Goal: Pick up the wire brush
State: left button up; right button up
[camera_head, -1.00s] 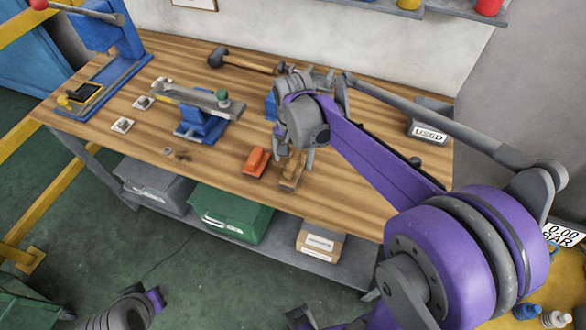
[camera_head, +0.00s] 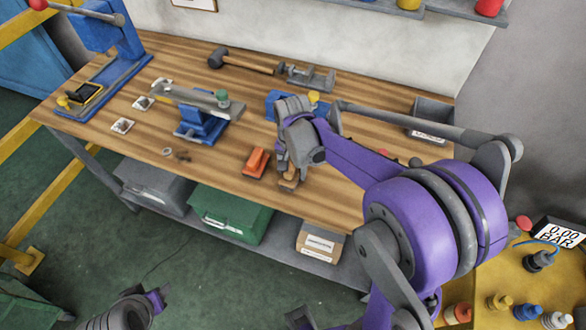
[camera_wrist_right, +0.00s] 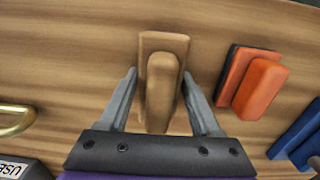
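The wire brush, a brown wooden block with a raised rounded handle, lies on the wooden bench. In the right wrist view the brush (camera_wrist_right: 163,45) is centred. My right gripper (camera_wrist_right: 160,78) is open, with one finger on each side of the brush's near part. Whether the fingers touch it is unclear. In the head view my right gripper (camera_head: 287,172) is right over the brush (camera_head: 290,182) and hides much of it.
An orange block with a dark base (camera_head: 256,162) lies close left of the brush; it also shows in the wrist view (camera_wrist_right: 258,85). A blue-based clamp (camera_head: 200,122), a mallet (camera_head: 245,65) and a grey bin (camera_head: 432,115) stand farther off. The bench front edge is near.

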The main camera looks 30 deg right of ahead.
grip_shut()
jog(key=shift+r, duration=0.1)
notch_tip(320, 180, up, 10)
jog(key=shift+f+p, duration=0.1)
jog(key=shift+p, duration=0.25)
jog(key=shift+c, duration=0.9)
grip_release()
jog(key=c, duration=0.5)
